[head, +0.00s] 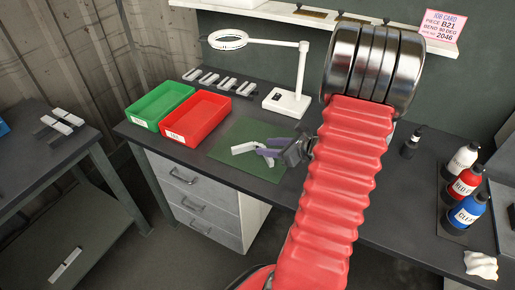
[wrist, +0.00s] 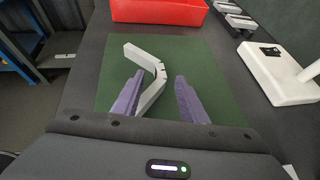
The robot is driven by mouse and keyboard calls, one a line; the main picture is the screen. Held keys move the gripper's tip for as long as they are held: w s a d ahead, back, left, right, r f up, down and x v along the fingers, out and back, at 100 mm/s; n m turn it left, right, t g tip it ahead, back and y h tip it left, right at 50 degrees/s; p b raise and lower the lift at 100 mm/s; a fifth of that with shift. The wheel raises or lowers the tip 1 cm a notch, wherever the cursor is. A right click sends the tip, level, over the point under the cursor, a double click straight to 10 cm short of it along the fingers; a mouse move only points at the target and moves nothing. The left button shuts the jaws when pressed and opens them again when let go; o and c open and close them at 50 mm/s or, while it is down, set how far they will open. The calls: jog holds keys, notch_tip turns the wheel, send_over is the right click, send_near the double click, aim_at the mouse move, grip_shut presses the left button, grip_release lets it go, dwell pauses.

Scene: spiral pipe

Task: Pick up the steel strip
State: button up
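The steel strip (wrist: 150,92) is pale grey and bent, with a few notches along the bend. It lies on the green mat (wrist: 208,65) on the bench. In the head view the strip (head: 243,148) shows just left of my gripper (head: 268,152). In the wrist view the purple fingers of my gripper (wrist: 160,76) are apart. The strip's lower leg lies between them, closer to the left finger, and its upper leg reaches out beyond the left fingertip. I cannot tell whether that finger touches it. The strip's lower end is partly hidden.
A red tray (head: 196,117) and a green tray (head: 160,104) stand behind left of the mat. A white lamp (head: 286,102) stands behind it. Several pale strips lie on a rack (head: 217,82) at the back. Bottles (head: 464,180) stand at right. A job card (head: 443,25) stands on the shelf.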

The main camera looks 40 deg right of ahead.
jog(key=shift+x, duration=1.3)
jog(key=shift+c, duration=0.5)
grip_shut()
